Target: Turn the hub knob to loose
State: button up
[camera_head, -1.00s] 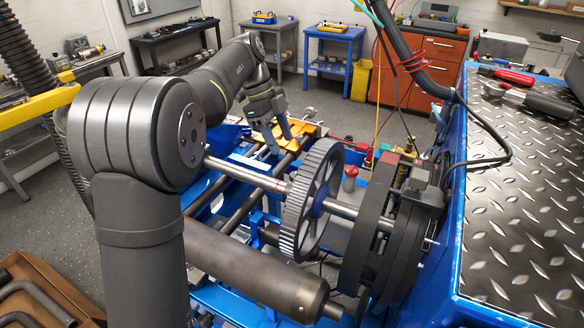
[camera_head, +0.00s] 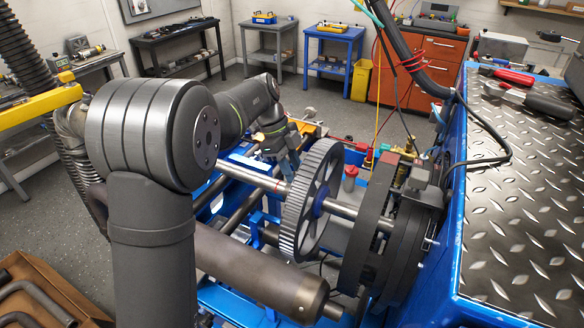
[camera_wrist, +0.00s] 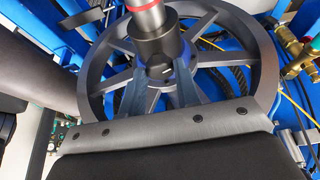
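A dark round knob (camera_wrist: 155,48) sits on the shaft at the centre of the spoked wheel (camera_wrist: 262,70) in the wrist view. It has a small light mark near its lower end and a red ring on the pale part above. My gripper (camera_wrist: 163,84) has its two blue-grey fingers apart, reaching to either side of the knob's lower end; contact is not clear. In the head view the toothed spoked wheel (camera_head: 298,215) stands upright on a steel shaft. My gripper (camera_head: 289,158) is behind the shaft, left of the wheel, with its fingertips hidden.
A brown cylinder (camera_head: 245,268) lies in front of the shaft. Dark discs (camera_head: 365,235) stand right of the wheel. Brass fittings (camera_wrist: 297,50) and thin hoses are right of the wheel in the wrist view. A treadplate bench (camera_head: 515,200) is at the right.

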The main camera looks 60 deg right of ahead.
jog(key=c, duration=0.4)
jog(key=n, duration=0.1)
jog(key=n+h, duration=0.1)
jog(key=n, duration=0.2)
jog(key=shift+a+n+h, duration=0.25)
jog(key=shift+n+h, duration=0.05)
jog(key=shift+h, duration=0.1)
jog(key=shift+s+a+n+t+h, duration=0.1)
jog(key=shift+n+t+h, duration=0.25)
jog(key=shift+n, duration=0.75)
jog(key=shift+s+n+t+h, duration=0.1)
jog(key=shift+n+t+h, duration=0.2)
jog(key=shift+n, duration=0.8)
jog(key=o, duration=1)
jog(key=shift+c, duration=0.2)
